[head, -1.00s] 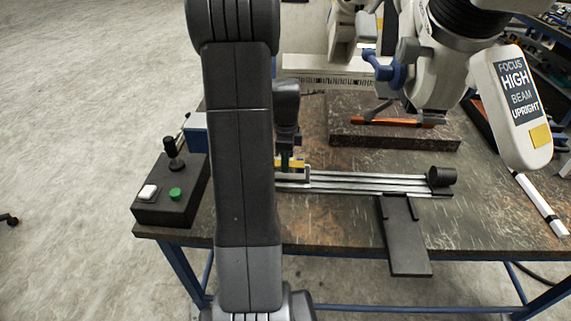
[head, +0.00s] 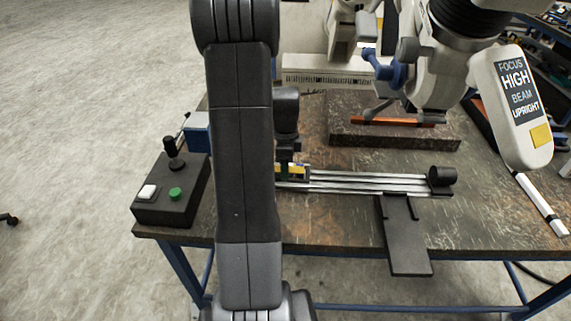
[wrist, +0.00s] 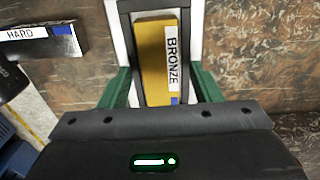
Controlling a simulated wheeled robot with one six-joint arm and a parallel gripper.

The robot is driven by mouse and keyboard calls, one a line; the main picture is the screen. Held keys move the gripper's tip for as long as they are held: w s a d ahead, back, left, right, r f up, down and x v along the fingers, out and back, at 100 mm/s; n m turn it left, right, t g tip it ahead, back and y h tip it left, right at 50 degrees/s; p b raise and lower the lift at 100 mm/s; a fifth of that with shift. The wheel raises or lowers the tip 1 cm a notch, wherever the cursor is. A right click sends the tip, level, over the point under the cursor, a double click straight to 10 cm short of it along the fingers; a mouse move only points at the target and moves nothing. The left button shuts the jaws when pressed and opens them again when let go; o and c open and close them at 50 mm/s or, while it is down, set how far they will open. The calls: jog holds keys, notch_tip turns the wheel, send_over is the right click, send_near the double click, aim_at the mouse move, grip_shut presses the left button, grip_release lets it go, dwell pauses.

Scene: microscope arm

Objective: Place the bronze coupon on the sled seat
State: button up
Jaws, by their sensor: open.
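The bronze coupon (wrist: 156,60) is a gold bar with a white "BRONZE" label and a small blue mark. In the wrist view it lies between my gripper's green fingers, with gaps at both sides. My gripper (wrist: 160,78) is open around it. A dark sled seat (wrist: 126,30) with pale strips along both sides lies under and around the coupon. The coupon's underside is hidden. In the head view the coupon's yellow edge (head: 294,170) shows at the left part of the rails, below my gripper (head: 288,168), partly behind my arm.
Metal rails (head: 370,184) run right to a black knob (head: 441,176). A black control box (head: 172,190) stands left. A dark block labelled HARD (wrist: 40,42) lies left in the wrist view. The microscope (head: 440,60) stands over a stone slab (head: 390,138).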

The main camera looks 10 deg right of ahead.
notch_tip(320, 180, up, 12)
dwell(0.4)
